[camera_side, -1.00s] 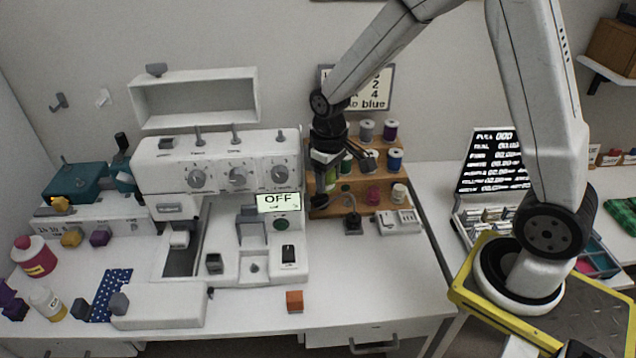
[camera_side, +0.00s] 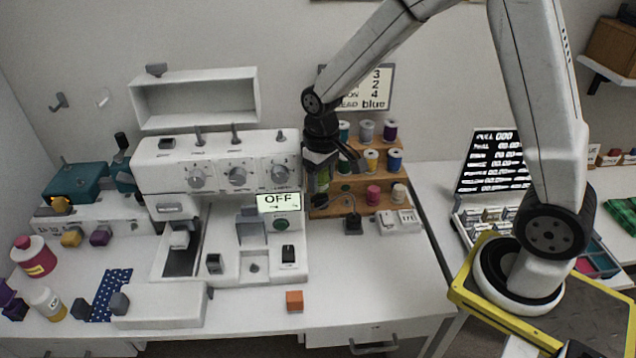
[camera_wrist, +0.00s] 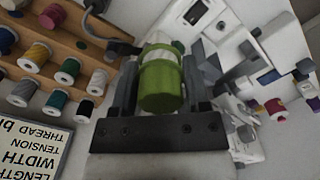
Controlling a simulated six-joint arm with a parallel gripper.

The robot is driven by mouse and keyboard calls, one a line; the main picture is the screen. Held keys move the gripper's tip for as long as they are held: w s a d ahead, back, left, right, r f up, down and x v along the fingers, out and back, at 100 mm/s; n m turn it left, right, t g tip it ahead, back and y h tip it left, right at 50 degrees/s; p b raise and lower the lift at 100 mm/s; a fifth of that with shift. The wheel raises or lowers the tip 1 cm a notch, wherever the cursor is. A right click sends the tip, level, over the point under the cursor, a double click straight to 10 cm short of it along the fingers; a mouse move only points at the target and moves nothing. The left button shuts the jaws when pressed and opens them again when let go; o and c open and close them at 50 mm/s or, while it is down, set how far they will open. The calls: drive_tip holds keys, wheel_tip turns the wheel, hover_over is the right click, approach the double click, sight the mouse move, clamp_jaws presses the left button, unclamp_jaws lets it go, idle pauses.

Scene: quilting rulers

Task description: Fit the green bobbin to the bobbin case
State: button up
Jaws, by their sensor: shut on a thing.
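My gripper (camera_wrist: 160,85) is shut on the light-green bobbin (camera_wrist: 160,88), which sits between the two fingers in the wrist view. In the side view my gripper (camera_side: 320,180) is in front of the left end of the wooden spool rack (camera_side: 352,205), to the right of the white sewing machine (camera_side: 150,180). The green bobbin (camera_side: 322,179) shows only in part there. The machine has a dark open slot (camera_side: 182,262) and a small grey block (camera_side: 214,263) at its front. I cannot tell which part is the bobbin case.
The rack holds several thread spools, with yellow (camera_side: 371,161) and blue (camera_side: 394,160) ones to the right of my gripper. An orange cube (camera_side: 294,301) lies near the table's front edge. A display reading OFF (camera_side: 279,202) is on the machine. The table front right is clear.

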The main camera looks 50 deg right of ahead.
wheel_tip(320, 180, up, 4)
drive_tip(key=shift+a+r, duration=0.1)
drive_tip(key=w+a, duration=0.5)
drive_tip(key=a, duration=0.1)
hover_over(254, 264)
wheel_tip(254, 264, down, 16)
drive_tip(key=shift+f, duration=0.55)
drive_tip(key=shift+f, duration=0.15)
drive_tip(key=shift+f, duration=2.65)
drive_tip(key=shift+f, duration=1.6)
idle(1.0)
